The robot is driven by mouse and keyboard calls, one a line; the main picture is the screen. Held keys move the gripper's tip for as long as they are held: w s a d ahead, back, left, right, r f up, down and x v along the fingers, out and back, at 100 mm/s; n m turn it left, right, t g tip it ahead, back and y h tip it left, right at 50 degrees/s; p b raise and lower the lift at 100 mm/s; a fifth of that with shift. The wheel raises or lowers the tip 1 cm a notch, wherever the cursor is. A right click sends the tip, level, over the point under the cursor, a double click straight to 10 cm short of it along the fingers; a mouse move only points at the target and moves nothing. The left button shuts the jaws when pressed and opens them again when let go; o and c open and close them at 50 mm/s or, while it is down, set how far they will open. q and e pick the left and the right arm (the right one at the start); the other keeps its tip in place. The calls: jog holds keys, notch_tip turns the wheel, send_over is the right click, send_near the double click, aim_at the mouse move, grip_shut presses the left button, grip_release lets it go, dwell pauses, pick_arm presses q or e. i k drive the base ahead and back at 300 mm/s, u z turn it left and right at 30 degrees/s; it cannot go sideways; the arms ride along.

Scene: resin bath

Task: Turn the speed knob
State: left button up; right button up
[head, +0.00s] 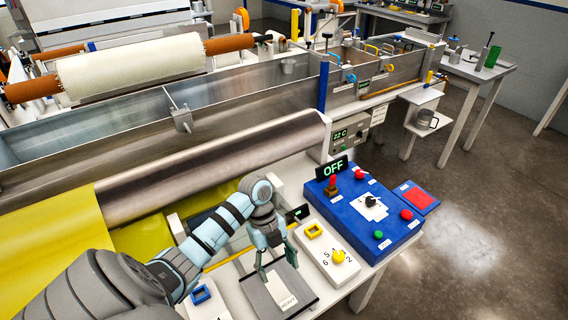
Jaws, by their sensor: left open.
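A yellow knob (339,256) sits on a white panel (318,236) with digits printed around it. A black knob (371,201) sits on a white plate on the blue control box (345,212). I cannot read which one is labelled for speed. My left gripper (278,270) points down with its fingers apart and empty, left of the white panel and apart from both knobs. It is over a grey block (262,299) with a white label that seems to read "HEAVY". My right gripper is not in view.
The blue box also carries a red-topped lever (332,182), red buttons and a green button (379,234). A display reading OFF (334,169) stands behind it. A large metal roller (215,165) lies behind.

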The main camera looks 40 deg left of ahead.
aim_at(370, 201)
jog(key=k, duration=1)
